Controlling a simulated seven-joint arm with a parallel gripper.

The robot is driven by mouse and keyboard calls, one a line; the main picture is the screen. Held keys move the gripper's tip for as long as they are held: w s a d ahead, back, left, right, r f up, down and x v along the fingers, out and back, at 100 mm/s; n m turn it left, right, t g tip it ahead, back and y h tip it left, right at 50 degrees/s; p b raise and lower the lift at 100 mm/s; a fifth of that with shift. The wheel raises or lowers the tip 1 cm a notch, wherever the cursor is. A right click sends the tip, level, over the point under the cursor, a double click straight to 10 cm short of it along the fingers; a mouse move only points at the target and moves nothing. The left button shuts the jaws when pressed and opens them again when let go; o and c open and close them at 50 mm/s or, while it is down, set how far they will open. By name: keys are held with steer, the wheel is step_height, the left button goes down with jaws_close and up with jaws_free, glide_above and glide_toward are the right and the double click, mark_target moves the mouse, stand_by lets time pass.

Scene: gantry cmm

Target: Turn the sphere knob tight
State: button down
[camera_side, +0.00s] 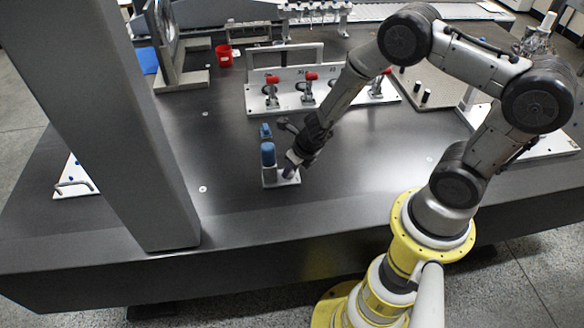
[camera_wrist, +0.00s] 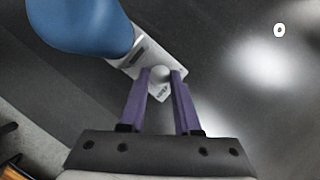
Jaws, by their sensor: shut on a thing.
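A small pale grey rounded knob (camera_wrist: 160,76), which I take to be the sphere knob, sits at one end of a light metal base (camera_wrist: 136,58). My gripper (camera_wrist: 161,72) has its two purple fingers on either side of the knob, shut on it. In the side view my gripper (camera_side: 290,168) reaches down to the right end of the base (camera_side: 270,182), and the knob is hidden there.
A plate with several red-handled clamps (camera_side: 308,92) lies farther back. A large grey column (camera_side: 125,130) rises at left. The dark table (camera_side: 235,215) is clear in front of the base.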

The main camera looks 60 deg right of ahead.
steer(key=shift+w+r+m, duration=0.1)
steer(key=shift+w+m, duration=0.05)
steer(key=shift+m, duration=0.45)
steer(key=shift+h, duration=0.3)
steer(key=c, duration=0.9)
jaws_free()
steer(key=v, duration=1.3)
steer(key=shift+r, duration=0.3)
steer(key=shift+a, duration=0.1)
